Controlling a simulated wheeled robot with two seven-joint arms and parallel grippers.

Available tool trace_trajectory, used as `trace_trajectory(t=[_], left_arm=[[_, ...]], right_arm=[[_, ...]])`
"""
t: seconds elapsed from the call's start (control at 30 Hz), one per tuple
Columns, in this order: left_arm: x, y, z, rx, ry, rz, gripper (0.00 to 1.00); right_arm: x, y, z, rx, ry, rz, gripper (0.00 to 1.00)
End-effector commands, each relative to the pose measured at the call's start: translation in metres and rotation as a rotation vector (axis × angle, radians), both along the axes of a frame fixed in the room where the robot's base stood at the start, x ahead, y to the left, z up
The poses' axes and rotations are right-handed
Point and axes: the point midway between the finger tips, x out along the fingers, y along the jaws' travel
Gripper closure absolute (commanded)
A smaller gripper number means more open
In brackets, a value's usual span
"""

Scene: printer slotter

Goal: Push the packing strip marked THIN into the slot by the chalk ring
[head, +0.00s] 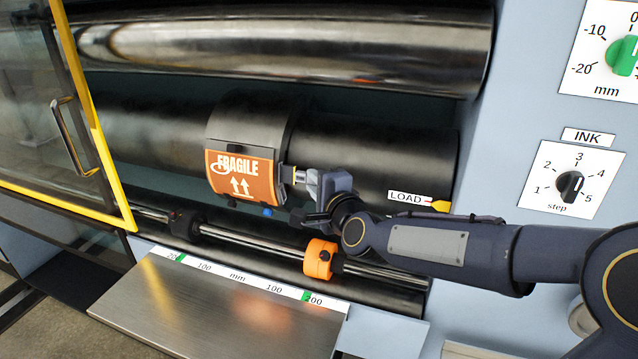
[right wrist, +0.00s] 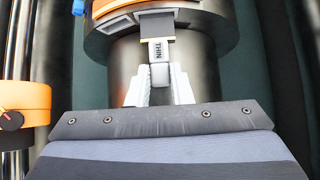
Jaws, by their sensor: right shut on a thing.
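The packing strip marked THIN (right wrist: 158,52) is a short grey piece with a pale yellow edge. My right gripper (right wrist: 159,76) is shut on it. In the head view, my right gripper (head: 301,178) is at the right side of the orange FRAGILE plate (head: 240,180) on the black cylinder. The strip's far end is at a grey block (right wrist: 170,22) on the plate carrier's side; I cannot tell whether it is inside a slot. My left gripper is not in view.
A shaft with an orange collar (head: 320,259) and a black collar (head: 185,224) runs below the cylinder. A steel tray (head: 215,305) is in front. The yellow-framed glass door (head: 110,175) stands at left. A LOAD label (head: 406,197) and INK dial (head: 570,186) are at right.

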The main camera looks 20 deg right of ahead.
Motion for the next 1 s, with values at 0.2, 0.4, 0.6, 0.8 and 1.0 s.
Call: trace_trajectory(t=[0.2, 0.4, 0.6, 0.8, 1.0], left_arm=[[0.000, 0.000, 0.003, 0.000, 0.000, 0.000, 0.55], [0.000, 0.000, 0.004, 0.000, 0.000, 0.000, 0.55], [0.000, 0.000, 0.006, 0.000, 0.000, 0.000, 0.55], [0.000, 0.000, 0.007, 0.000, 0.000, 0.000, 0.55], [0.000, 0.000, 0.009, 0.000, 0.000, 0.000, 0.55]], right_arm=[[0.003, 0.005, 0.001, -0.001, 0.000, 0.001, 1.00], [0.006, 0.009, 0.001, 0.000, 0.000, 0.000, 1.00], [0.009, 0.013, 0.001, -0.001, -0.001, 0.001, 1.00], [0.011, 0.018, 0.000, -0.001, 0.001, 0.001, 1.00], [0.014, 0.021, 0.001, 0.000, 0.000, 0.000, 1.00]])
